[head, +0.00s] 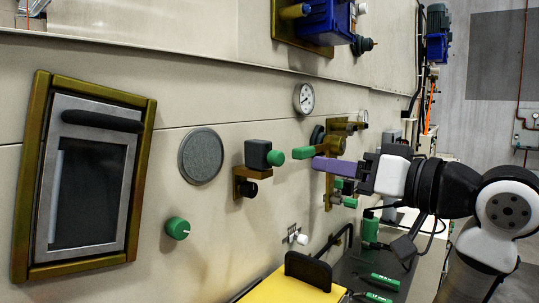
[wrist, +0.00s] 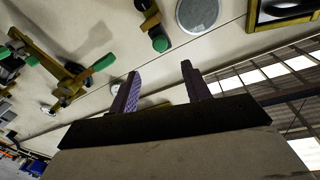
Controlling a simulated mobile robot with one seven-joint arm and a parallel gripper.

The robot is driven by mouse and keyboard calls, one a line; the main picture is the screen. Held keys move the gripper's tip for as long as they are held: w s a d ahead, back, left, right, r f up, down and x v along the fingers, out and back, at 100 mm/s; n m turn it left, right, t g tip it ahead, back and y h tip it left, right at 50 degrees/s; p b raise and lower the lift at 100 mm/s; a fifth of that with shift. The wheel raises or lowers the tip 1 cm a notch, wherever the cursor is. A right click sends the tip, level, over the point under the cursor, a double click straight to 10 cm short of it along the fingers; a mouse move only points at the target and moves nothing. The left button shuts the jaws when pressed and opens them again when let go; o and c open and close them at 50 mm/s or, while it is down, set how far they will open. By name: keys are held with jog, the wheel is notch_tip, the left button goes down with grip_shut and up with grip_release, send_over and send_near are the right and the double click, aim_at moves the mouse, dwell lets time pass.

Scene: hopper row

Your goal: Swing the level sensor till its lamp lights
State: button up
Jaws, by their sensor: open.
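A dark box with a green round end (head: 262,154), which looks like the level sensor, sits on a brass-coloured bracket (head: 240,188) on the beige wall. It also shows at the top of the wrist view (wrist: 158,36). I cannot make out a lit lamp. My gripper (head: 322,164) is right of the box in the head view, apart from it, with purple fingers. In the wrist view my gripper (wrist: 160,70) is open, with nothing between the fingers. A green-tipped lever (head: 303,153) on a brass fitting is close to the fingertips in the head view; whether they touch is unclear.
A round grey disc (head: 201,156) and a framed window (head: 90,180) are left of the box. A green knob (head: 178,228) is below. A gauge (head: 304,98) is above the lever. A yellow-topped surface (head: 290,288) juts out at the bottom.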

aim_at(278, 158)
jog(key=p+x, duration=0.4)
jog(key=x, duration=0.9)
jog(key=shift+a, duration=0.1)
jog(key=c, duration=0.8)
jog(key=shift+o, duration=0.2)
jog(key=shift+s+a+m+t+h, duration=0.25)
jog(key=shift+m+t+h, duration=0.45)
jog(key=shift+h, duration=0.1)
jog(key=o, duration=0.8)
jog(key=shift+c, duration=0.2)
jog(key=shift+d, duration=0.1)
